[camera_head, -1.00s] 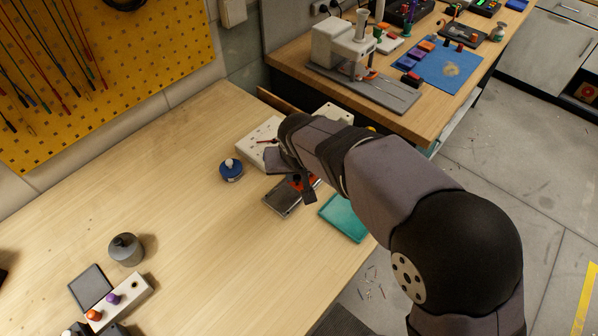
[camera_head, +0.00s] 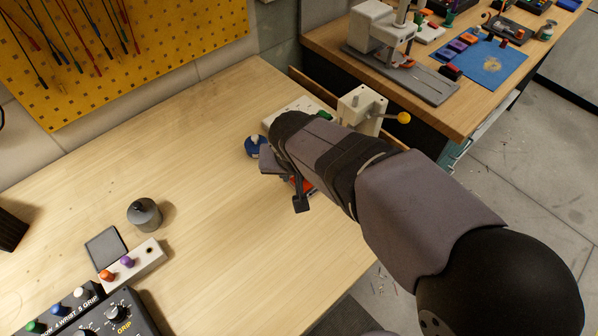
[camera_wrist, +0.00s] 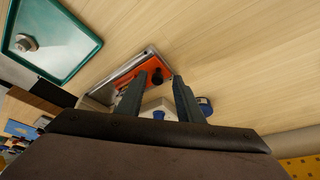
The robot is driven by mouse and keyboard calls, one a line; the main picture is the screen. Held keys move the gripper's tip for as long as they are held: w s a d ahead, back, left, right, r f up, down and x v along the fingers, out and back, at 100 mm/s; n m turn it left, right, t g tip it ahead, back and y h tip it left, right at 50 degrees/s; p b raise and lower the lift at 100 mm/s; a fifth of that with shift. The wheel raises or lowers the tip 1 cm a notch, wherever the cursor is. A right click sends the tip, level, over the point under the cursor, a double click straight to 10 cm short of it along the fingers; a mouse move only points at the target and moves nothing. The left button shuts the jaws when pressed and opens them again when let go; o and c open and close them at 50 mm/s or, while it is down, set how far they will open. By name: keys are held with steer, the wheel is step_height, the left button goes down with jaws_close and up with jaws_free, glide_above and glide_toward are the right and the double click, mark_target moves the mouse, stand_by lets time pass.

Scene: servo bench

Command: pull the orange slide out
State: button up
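The orange slide (camera_wrist: 150,70) sits in a silver metal rail (camera_wrist: 122,73) in the wrist view, with a dark round knob (camera_wrist: 157,76) on it. In the head view only a small bit of the orange slide (camera_head: 305,186) shows, beneath my arm; the rail is hidden there. My gripper (camera_wrist: 161,75) is open, its two dark fingers apart and pointing toward the slide. The knob appears between the fingertips in the wrist view; I cannot tell whether either finger touches it. In the head view my gripper (camera_head: 300,203) is over the slide area and mostly covered by my wrist.
A teal tray (camera_wrist: 85,72) with a metal piece in it lies beside the rail. A blue-and-white knob (camera_head: 255,147) and a white block with a yellow-tipped lever (camera_head: 362,105) stand behind. A grey canister (camera_head: 144,214) stands left; the table's middle is clear.

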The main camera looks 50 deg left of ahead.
steer(key=b+v, duration=0.1)
steer(key=v, duration=0.6)
steer(key=shift+r, duration=0.15)
stand_by(0.4)
steer(key=w+d+f+m+h+p, duration=0.1)
steer(key=w+d+f, duration=0.1)
steer(key=w+d, duration=0.45)
steer(key=w+d+f+m+h, duration=0.1)
steer(key=w+d+m, duration=0.15)
steer(key=d, duration=0.65)
steer(key=w+d+f+m+h+p, duration=0.1)
steer(key=w+d+f, duration=0.1)
steer(key=w+d, duration=0.45)
steer(key=s+d+f+m+g, duration=0.1)
steer(key=s+d, duration=0.2)
steer(key=d, duration=0.5)
steer(key=s+d+f+m+g+p, duration=0.1)
steer(key=s+d+f+m, duration=0.1)
steer(key=d, duration=0.6)
steer(key=s+d+f+m+g, duration=0.1)
steer(key=s+d, duration=0.3)
steer(key=d, duration=0.4)
steer(key=shift+s+d+f, duration=0.3)
steer(key=shift+f, duration=0.15)
